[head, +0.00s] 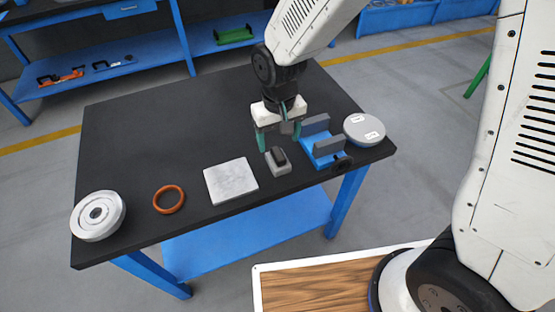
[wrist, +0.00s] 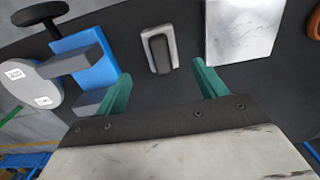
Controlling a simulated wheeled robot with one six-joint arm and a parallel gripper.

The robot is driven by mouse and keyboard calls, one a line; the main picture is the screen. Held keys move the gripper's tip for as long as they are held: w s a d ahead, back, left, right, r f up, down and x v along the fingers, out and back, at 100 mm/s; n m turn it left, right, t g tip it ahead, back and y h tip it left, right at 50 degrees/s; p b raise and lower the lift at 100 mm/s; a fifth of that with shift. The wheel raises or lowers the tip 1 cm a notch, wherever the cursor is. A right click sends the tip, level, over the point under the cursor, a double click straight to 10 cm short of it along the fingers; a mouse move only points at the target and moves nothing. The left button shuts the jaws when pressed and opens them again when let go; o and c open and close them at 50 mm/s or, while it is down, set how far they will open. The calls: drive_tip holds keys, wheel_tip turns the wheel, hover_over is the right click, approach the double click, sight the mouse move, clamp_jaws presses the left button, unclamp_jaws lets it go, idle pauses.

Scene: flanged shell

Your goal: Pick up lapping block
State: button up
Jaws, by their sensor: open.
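The lapping block looks to be the small light grey block with a dark raised grip on top (head: 279,162). It lies on the black table between a pale square plate and a blue vise. In the wrist view the block (wrist: 159,49) shows whole, ahead of the fingertips and between their lines. My gripper (head: 279,141) has green fingers spread apart and empty, above and just behind the block in the head view. In the wrist view my gripper (wrist: 160,85) shows both fingers apart, with nothing between them. I see no contact with the block.
The blue vise with grey jaws (head: 323,147) stands close right of the block. A grey labelled disc (head: 364,130) is beyond it. The pale square plate (head: 231,181), an orange ring (head: 169,199) and a silver flanged part (head: 98,215) lie leftward. The table's back left (head: 165,125) is clear.

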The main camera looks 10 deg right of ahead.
sight(278, 153)
drive_tip(key=f, duration=0.7)
drive_tip(key=shift+s+a+f, duration=0.1)
drive_tip(key=shift+s+f, duration=0.1)
drive_tip(key=shift+f, duration=0.2)
drive_tip(key=c, duration=1.3)
